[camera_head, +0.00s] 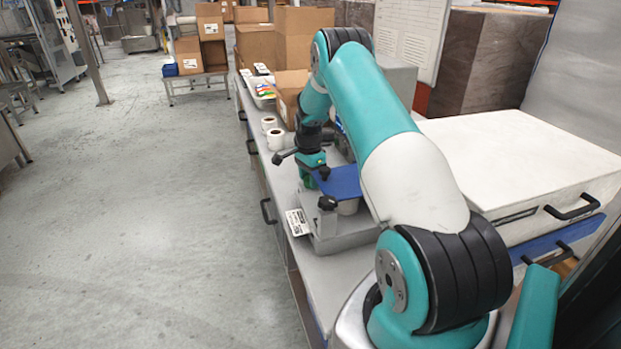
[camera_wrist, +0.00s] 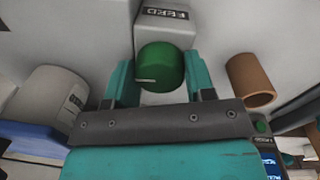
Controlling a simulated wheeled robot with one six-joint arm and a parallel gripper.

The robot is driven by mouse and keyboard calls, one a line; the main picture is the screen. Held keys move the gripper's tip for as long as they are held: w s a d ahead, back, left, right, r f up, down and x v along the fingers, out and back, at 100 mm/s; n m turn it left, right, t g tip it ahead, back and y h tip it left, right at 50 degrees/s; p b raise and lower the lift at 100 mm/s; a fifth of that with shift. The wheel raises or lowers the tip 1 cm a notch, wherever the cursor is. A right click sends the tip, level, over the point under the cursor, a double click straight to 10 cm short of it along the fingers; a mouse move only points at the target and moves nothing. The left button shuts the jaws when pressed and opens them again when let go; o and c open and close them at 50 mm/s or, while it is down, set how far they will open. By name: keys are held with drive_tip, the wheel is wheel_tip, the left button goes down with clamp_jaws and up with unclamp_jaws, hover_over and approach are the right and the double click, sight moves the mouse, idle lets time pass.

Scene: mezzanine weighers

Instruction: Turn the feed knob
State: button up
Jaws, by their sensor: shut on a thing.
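The feed knob (camera_wrist: 160,62) is a round green knob with a pale line low on its face. It shows in the wrist view, just below a grey block with a FEED label (camera_wrist: 168,13). My gripper (camera_wrist: 160,76) has its two teal fingers on either side of the knob, shut on it. The pale line points left, roughly level.
The wrist view shows a grey cylinder (camera_wrist: 47,100) at left and a brown tube (camera_wrist: 251,80) at right. In the head view, white rolls (camera_head: 275,139), cardboard boxes (camera_head: 256,46) and a white-lidded case (camera_head: 515,170) stand along the bench.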

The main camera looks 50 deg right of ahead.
drive_tip(key=o, duration=0.9)
drive_tip(key=r+b, duration=0.1)
drive_tip(key=r, duration=0.4)
drive_tip(key=r+b, duration=0.1)
drive_tip(key=r, duration=0.5)
drive_tip(key=w+r+b, duration=0.1)
drive_tip(key=r, duration=0.5)
drive_tip(key=shift+d+r, duration=0.1)
drive_tip(key=shift+r, duration=0.15)
drive_tip(key=s+a+r+n, duration=0.2)
drive_tip(key=a+n, duration=0.3)
drive_tip(key=a, duration=0.5)
drive_tip(key=s+a+r+n+t+y, duration=0.15)
drive_tip(key=a+n, duration=0.35)
drive_tip(key=a, duration=0.5)
drive_tip(key=s+a+r+n, duration=0.3)
drive_tip(key=a+n, duration=0.2)
drive_tip(key=a, duration=0.5)
drive_tip(key=s+a+n, duration=0.4)
drive_tip(key=s+a, duration=0.1)
drive_tip(key=s, duration=0.2)
drive_tip(key=s+a+n+y, duration=0.1)
drive_tip(key=s+a+n, duration=0.3)
drive_tip(key=s, duration=0.3)
drive_tip(key=s+a+f+n+g+y, duration=0.1)
drive_tip(key=s+a+n, duration=0.4)
drive_tip(key=s+a, duration=0.2)
drive_tip(key=shift+s+f+y, duration=0.1)
drive_tip(key=shift+s+y, duration=0.15)
drive_tip(key=shift+s, duration=0.2)
